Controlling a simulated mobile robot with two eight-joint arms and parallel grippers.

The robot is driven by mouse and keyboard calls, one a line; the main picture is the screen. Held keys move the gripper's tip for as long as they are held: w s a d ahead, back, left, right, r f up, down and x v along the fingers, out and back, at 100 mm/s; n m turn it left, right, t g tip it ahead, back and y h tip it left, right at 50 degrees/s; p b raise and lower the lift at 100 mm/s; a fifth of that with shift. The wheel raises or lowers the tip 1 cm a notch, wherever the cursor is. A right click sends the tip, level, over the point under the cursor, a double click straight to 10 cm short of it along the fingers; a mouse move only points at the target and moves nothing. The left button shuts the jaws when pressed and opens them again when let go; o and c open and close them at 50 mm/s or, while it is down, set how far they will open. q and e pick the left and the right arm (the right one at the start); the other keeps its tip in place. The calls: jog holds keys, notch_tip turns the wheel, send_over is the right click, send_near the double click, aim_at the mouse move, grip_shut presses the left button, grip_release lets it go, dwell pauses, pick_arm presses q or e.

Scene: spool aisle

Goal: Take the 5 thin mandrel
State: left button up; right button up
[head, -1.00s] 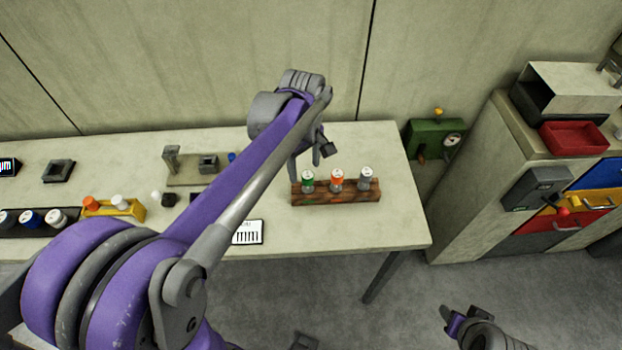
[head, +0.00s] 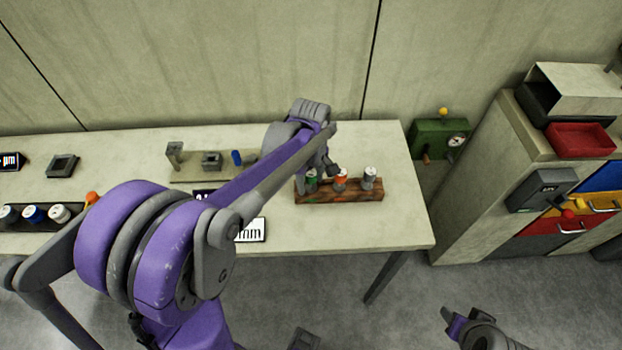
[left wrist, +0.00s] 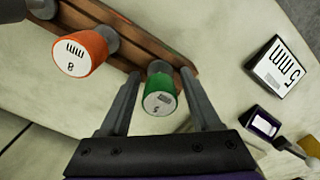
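A green-capped mandrel (head: 311,179) stands at the left end of a wooden rack (head: 340,193). In the left wrist view its green cap (left wrist: 160,97) bears a label that seems to read 5. My left gripper (head: 322,172) is over this end of the rack and partly hides the green cap. In the left wrist view its open fingers (left wrist: 161,76) lie on either side of the green mandrel; I cannot tell whether they touch it. My right gripper (head: 457,323) is low at the right, away from the table, its opening unclear.
An orange-capped mandrel (left wrist: 82,52), marked 8, stands beside the green one, then a grey-capped one (head: 369,178). A "5 mm" card (left wrist: 277,66) lies on the table. A dark rack of spools (head: 34,215) is at the left. The table's right end is clear.

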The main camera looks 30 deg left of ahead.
pick_arm(q)
grip_shut()
jog(key=shift+r, duration=0.1)
